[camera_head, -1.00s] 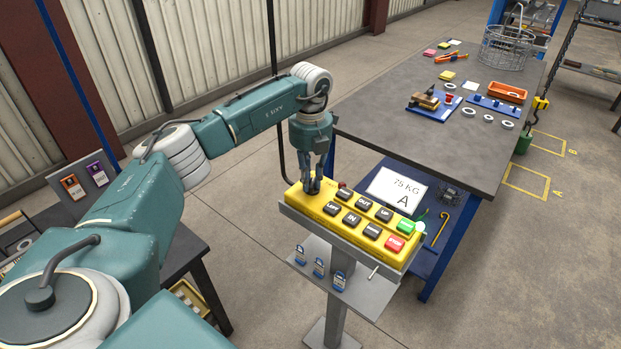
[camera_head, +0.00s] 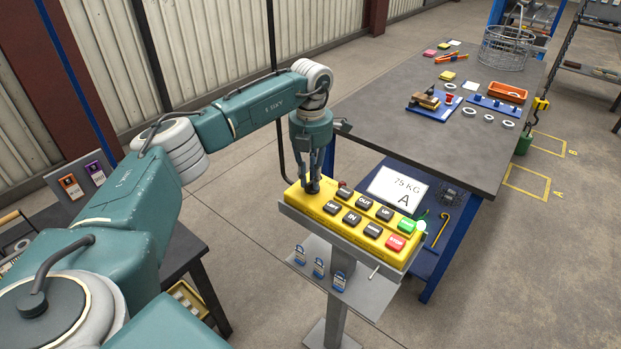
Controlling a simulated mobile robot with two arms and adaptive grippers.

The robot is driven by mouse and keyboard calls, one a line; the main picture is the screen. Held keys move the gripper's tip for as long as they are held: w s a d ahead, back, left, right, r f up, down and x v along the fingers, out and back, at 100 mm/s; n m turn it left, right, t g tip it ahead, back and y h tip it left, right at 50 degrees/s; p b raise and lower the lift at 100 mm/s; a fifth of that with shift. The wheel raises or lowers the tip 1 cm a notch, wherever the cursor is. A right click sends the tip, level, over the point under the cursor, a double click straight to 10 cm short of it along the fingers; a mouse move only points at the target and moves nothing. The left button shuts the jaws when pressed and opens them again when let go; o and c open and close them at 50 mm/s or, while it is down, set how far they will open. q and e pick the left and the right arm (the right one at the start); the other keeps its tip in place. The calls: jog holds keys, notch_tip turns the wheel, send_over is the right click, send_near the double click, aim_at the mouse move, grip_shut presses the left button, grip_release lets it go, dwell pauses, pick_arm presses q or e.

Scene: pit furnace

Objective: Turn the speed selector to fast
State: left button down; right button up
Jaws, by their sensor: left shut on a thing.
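A yellow control box (camera_head: 325,206) lies in a grey tray on top of a post. Several labelled black buttons, a green button (camera_head: 406,226) and a red button (camera_head: 394,243) are on its face. My left gripper (camera_head: 312,187) points down at the box's left end, its fingers closed at the spot left of the buttons. The speed selector is hidden by the fingers, so I cannot see its setting. The fingers are shut on what appears to be the selector. My right gripper is not in view.
A grey workbench (camera_head: 400,130) with tools stands behind at the right. A dark table is at lower left.

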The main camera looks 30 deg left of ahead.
pick_arm(q)
jog(key=shift+w+r+m, duration=0.1)
jog(key=shift+w+m, duration=0.05)
jog(key=shift+m, duration=2.15)
jog(key=c, duration=1.6)
grip_release()
jog(key=shift+c, duration=0.2)
notch_tip(320, 180, up, 12)
